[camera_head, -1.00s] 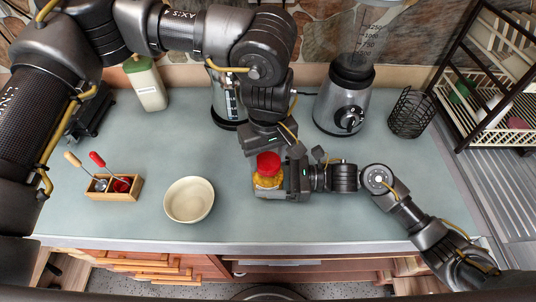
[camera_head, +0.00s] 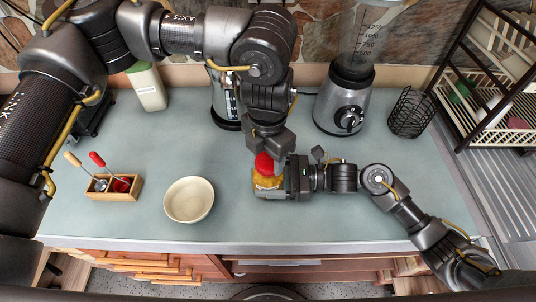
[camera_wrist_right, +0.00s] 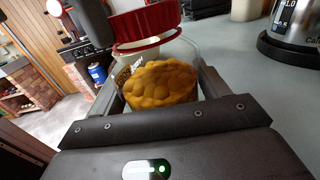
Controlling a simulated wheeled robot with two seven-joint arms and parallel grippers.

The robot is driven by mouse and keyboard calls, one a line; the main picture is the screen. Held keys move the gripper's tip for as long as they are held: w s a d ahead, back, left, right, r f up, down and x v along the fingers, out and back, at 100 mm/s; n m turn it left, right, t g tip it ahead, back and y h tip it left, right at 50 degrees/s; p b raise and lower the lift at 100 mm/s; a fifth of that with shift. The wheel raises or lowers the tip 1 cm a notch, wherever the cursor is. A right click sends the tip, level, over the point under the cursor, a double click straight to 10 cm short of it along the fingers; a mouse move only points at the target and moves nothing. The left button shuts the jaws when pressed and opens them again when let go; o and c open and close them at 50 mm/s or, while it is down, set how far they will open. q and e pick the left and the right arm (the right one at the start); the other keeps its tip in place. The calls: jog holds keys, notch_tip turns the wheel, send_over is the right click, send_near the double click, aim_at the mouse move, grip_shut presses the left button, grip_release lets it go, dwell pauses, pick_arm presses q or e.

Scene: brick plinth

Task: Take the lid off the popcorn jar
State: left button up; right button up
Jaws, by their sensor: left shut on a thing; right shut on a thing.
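The popcorn jar (camera_head: 268,182) is clear with yellow-orange contents and stands near the counter's front, right of the bowl. In the right wrist view the jar (camera_wrist_right: 160,85) sits between my right fingers. My right gripper (camera_head: 275,181) is shut on the jar's body from the right. The red lid (camera_head: 264,163) is at the jar's top, partly hidden by my left gripper (camera_head: 268,147), which is shut on it from above. In the right wrist view the lid (camera_wrist_right: 145,25) looks tilted over the jar's mouth. I cannot tell whether its edge still touches the rim.
A cream bowl (camera_head: 189,200) and a wooden utensil box (camera_head: 118,188) stand to the left. A blender (camera_head: 345,98), a wire basket (camera_head: 411,113) and a metal kettle-like appliance (camera_head: 222,105) stand behind. A dish rack (camera_head: 490,85) is at the right. The front strip of counter is clear.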

pick_arm(q)
jog(key=n, duration=2.2)
jog(key=shift+n, duration=0.4)
jog(key=n, duration=0.4)
jog(key=shift+n, duration=0.3)
jog(key=n, duration=0.4)
jog(key=shift+r, duration=0.1)
jog(key=shift+r, duration=0.1)
jog(key=shift+r, duration=1)
jog(key=shift+r, duration=0.1)
